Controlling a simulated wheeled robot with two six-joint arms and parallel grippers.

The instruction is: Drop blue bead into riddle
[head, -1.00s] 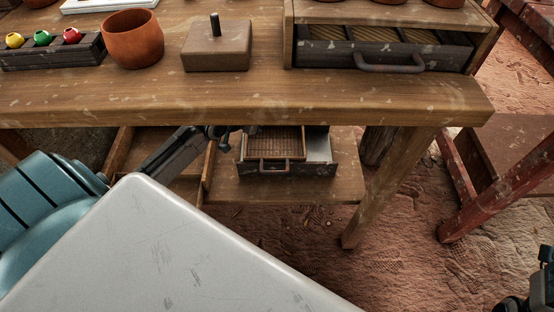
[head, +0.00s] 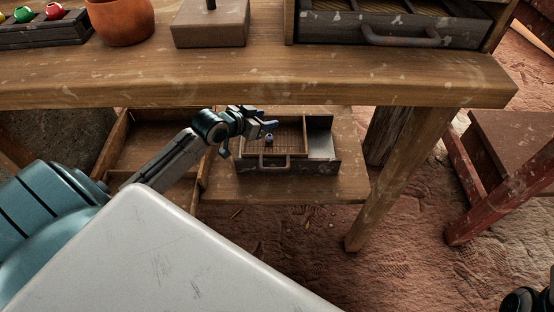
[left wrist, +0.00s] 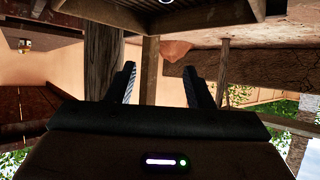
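The blue bead (head: 269,138) shows just below my left gripper (head: 268,118), against the mesh of the riddle (head: 290,134). I cannot tell whether it rests on the mesh or is above it. The riddle is a wooden frame with a mesh floor, sitting in a dark metal drawer-like box (head: 300,168) on the low shelf. In the left wrist view the fingers of my left gripper (left wrist: 162,84) stand apart with nothing between them, and the bead (left wrist: 166,2) is cut by the top edge. A dark part of my right arm (head: 528,300) shows at the lower right corner; its fingers cannot be made out.
The table top (head: 240,75) overhangs the shelf (head: 225,186) closely above my left gripper. A wooden tray (head: 150,150) is left of the riddle, a table leg (head: 400,180) right. On top stand a clay pot (head: 120,20), a block (head: 210,25) and a bead rack (head: 40,32).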

